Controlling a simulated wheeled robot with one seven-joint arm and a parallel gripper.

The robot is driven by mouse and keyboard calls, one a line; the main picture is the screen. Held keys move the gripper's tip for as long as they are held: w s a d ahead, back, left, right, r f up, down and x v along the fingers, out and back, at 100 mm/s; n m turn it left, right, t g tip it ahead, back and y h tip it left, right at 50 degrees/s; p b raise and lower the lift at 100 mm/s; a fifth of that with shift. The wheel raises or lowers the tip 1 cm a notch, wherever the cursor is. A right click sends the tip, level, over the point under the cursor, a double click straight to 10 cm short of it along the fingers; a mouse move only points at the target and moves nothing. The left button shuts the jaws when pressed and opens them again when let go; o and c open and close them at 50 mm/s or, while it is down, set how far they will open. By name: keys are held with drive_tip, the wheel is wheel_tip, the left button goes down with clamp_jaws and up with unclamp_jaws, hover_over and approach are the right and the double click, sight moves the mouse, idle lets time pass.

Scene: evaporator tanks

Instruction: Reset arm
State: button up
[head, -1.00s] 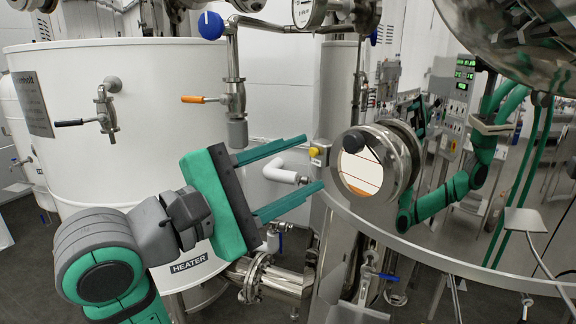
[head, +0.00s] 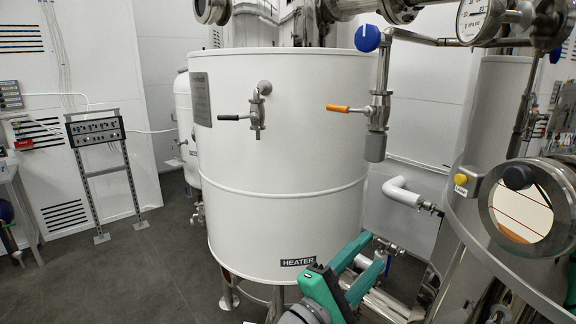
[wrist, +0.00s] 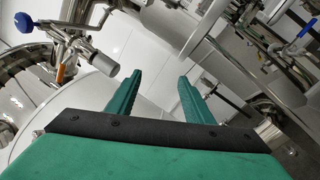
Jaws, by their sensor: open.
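My green gripper (head: 363,270) is low in the head view, in front of the lower right side of the white heater tank (head: 285,150). Its two fingers are apart with nothing between them. In the wrist view my gripper (wrist: 157,85) shows both green fingers spread and empty, pointing away from the camera. Most of my arm is below the head view's lower edge.
An orange-handled valve (head: 352,108) and a blue knob (head: 367,38) are on piping right of the tank. A round sight glass (head: 522,210) is at the right. Steel pipes crowd the lower right.

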drive_tip(key=a+f+n+t+y, duration=0.1)
drive_tip(key=a+f+t+y, duration=0.15)
drive_tip(key=f, duration=0.55)
drive_tip(key=a+f+t+y, duration=0.1)
drive_tip(key=a+f+y, duration=0.2)
drive_tip(key=f, duration=0.5)
drive_tip(key=s+a+f+m+y, duration=0.1)
drive_tip(key=s+a+f+y, duration=0.2)
drive_tip(key=s+f, duration=0.35)
drive_tip(key=s+a+f+m+y, duration=0.1)
drive_tip(key=s+a+f+y, duration=0.25)
drive_tip(key=f, duration=0.55)
drive_tip(key=s+a+f+m+g+y, duration=0.1)
drive_tip(key=s+f+m, duration=0.2)
drive_tip(key=s, duration=1.1)
drive_tip(key=s+a+f+m+g+y, duration=0.1)
drive_tip(key=s+a+f+m+y, duration=0.1)
drive_tip(key=s+m, duration=0.7)
drive_tip(key=shift+s+a+f, duration=0.3)
drive_tip(key=shift+s+f, duration=0.25)
drive_tip(key=shift+s, duration=2)
